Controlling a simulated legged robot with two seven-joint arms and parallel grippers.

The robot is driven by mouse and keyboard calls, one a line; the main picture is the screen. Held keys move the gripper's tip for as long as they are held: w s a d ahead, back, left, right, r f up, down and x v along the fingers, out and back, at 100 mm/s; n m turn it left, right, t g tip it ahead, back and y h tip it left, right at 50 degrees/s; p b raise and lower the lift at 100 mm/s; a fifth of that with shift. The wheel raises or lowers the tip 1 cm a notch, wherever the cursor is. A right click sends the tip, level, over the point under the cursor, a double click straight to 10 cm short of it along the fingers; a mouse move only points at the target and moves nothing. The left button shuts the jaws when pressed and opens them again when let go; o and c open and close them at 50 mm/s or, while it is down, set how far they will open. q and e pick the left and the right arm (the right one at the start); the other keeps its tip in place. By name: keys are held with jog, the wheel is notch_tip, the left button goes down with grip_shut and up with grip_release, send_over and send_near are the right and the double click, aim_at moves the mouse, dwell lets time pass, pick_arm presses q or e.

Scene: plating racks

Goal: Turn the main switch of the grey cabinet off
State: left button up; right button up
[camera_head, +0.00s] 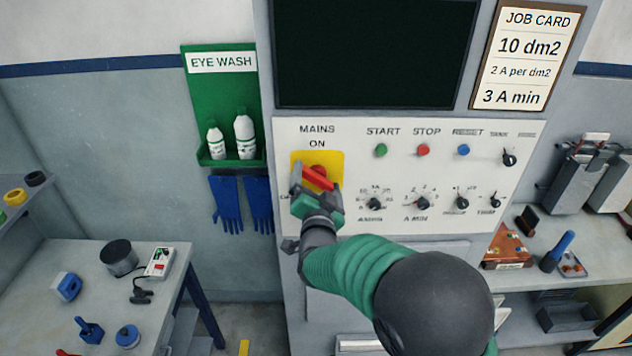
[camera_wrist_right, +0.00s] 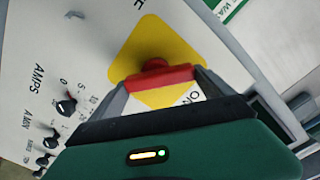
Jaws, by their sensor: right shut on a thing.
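The grey cabinet (camera_head: 400,225) stands in the middle, with a white control panel on its front. Its main switch (camera_head: 319,177) is a red handle on a yellow plate (camera_head: 334,160) under the words MAINS ON. My right gripper (camera_head: 316,186) is at the switch and shut on the red handle. In the head view the handle lies tilted, its right end lower. In the right wrist view the red handle (camera_wrist_right: 158,78) sits between the two fingers, in front of the yellow plate (camera_wrist_right: 175,50). The lower part of the plate is hidden by my gripper. My left gripper is not in view.
Green, red and blue buttons (camera_head: 423,151) and several black knobs (camera_head: 423,203) lie right of the switch. A green eye wash holder (camera_head: 219,95) and blue gloves (camera_head: 227,200) hang to the left. A bench (camera_head: 60,262) stands lower left, a shelf with tools at right.

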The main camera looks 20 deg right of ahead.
aim_at(314, 182)
jog(key=n, duration=0.3)
jog(key=shift+r+b, duration=0.1)
jog(key=shift+b, duration=0.25)
jog(key=shift+a+n, duration=0.15)
jog(key=shift+n, duration=0.95)
jog(key=shift+a+n, duration=0.1)
jog(key=shift+n, duration=1)
jog(key=shift+w, duration=0.1)
jog(key=o, duration=1.1)
jog(key=shift+s+a, duration=0.1)
jog(key=shift+s, duration=0.2)
jog(key=v, duration=0.1)
jog(key=b+v, duration=0.1)
jog(key=v, duration=0.1)
jog(key=b+v, duration=0.1)
jog(key=shift+s+a+f, duration=0.15)
jog(key=shift+s+f, duration=0.15)
jog(key=shift+f, duration=0.05)
jog(key=v, duration=0.4)
jog(key=b+v, duration=0.1)
jog(key=v, duration=0.2)
jog(key=b+v, duration=0.1)
jog(key=v, duration=0.3)
jog(key=shift+s+r, duration=0.3)
jog(key=shift+s, duration=0.1)
